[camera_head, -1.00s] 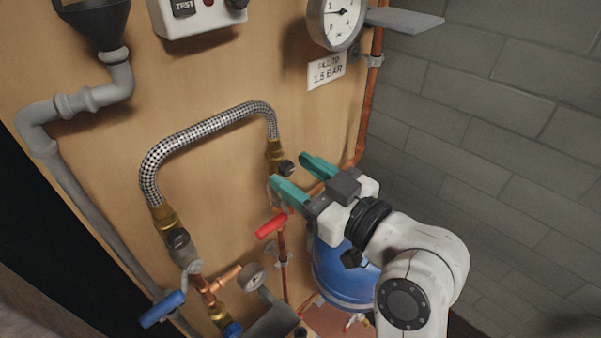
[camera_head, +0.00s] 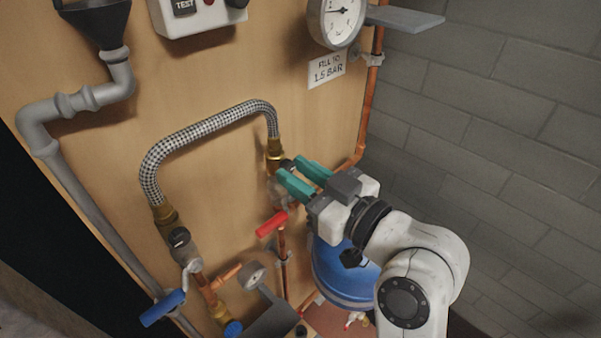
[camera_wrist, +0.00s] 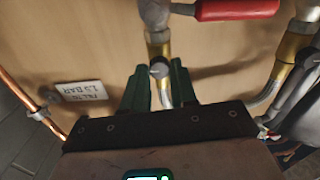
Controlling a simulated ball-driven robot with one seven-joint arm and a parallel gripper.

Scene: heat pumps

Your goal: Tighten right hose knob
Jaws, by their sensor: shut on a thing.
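The braided hose (camera_head: 205,127) arches across the wooden board between two brass fittings. The right hose knob (camera_head: 287,164) is a small dark knob below the right brass fitting (camera_head: 275,150), mostly hidden by the fingers in the head view. In the wrist view the knob (camera_wrist: 159,70) shows between the two green fingertips. My gripper (camera_head: 291,168) reaches in from the right with its green fingers drawn together around the knob; it also shows in the wrist view (camera_wrist: 158,84). The left hose knob (camera_head: 179,237) sits free on the left valve.
A red lever (camera_head: 272,224) is just below my fingers, and a blue lever (camera_head: 162,308) is at lower left. A blue tank (camera_head: 343,275) stands beneath my arm. A copper pipe (camera_head: 367,105) and pressure gauge (camera_head: 336,20) are at upper right.

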